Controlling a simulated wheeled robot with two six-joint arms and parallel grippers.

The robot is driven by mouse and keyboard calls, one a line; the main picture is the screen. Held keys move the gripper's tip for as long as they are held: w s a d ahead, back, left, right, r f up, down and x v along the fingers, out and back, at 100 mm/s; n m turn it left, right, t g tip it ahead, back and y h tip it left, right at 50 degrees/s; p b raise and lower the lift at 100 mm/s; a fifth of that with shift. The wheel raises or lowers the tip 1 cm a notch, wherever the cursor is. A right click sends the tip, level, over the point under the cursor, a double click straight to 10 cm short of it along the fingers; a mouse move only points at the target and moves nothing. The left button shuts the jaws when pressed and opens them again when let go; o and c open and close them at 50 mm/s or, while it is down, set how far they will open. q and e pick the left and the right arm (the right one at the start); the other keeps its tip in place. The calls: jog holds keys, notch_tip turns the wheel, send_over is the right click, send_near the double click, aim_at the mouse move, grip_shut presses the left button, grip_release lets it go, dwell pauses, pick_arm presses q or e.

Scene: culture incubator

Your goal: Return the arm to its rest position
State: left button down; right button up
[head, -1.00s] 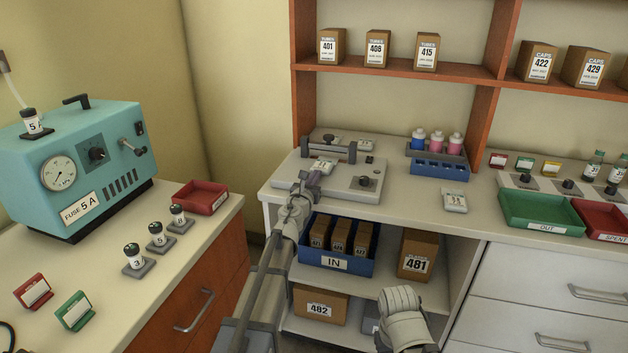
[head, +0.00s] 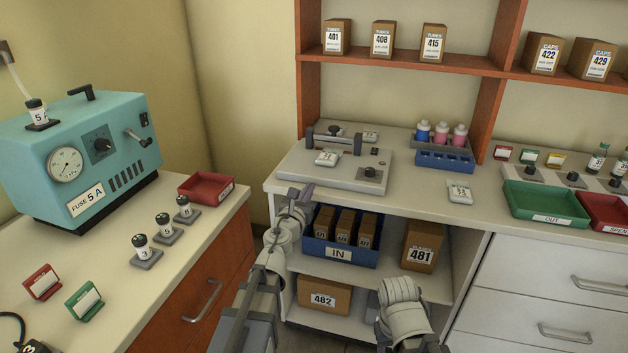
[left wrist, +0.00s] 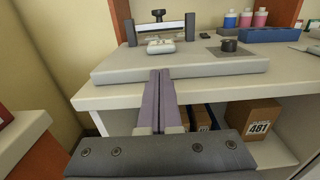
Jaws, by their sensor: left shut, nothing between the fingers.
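My left gripper (head: 304,192) is in front of the white bench's front edge, just below the flat grey device (head: 320,174) on the bench top. In the left wrist view its two fingers (left wrist: 158,100) are pressed together with nothing between them. A small white labelled item (head: 326,158) lies on the device by its raised dark bar (head: 333,142), apart from the gripper. My right arm shows at the bottom of the head view, but its gripper is out of view.
A blue IN bin (head: 338,252) with brown boxes stands on the shelf below the bench, beside box 481 (head: 421,254). The left counter holds a teal machine (head: 85,160), a red tray (head: 206,188) and several small vials. A green OUT tray (head: 545,205) sits at right.

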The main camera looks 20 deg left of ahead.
pick_arm(q)
notch_tip(320, 180, up, 4)
jog(key=s+a+n+g+y+p, duration=0.15)
jog(key=n+y+p, duration=0.3)
jog(key=n, duration=0.45)
jog(key=s+d+f+n+g+h+p, duration=0.1)
jog(key=s+d+f+n+g+p, duration=0.1)
jog(key=s+d+n+g+p, duration=0.3)
jog(key=s+d+f+n+g+p, duration=0.2)
jog(key=s+d+n+g+p, duration=0.3)
jog(key=s+n, duration=0.5)
jog(key=s+d+f+n+g+h+p, duration=0.1)
jog(key=s+d+n+g+p, duration=0.4)
jog(key=s, duration=0.8)
jog(key=d+f+n+g, duration=0.1)
jog(key=d+n, duration=0.1)
jog(key=n, duration=0.1)
jog(key=shift+d+f+n+g+h, duration=0.15)
jog(key=shift+f+n+g+h, duration=0.05)
jog(key=shift+n+g+h, duration=0.15)
jog(key=c, duration=1.6)
grip_release()
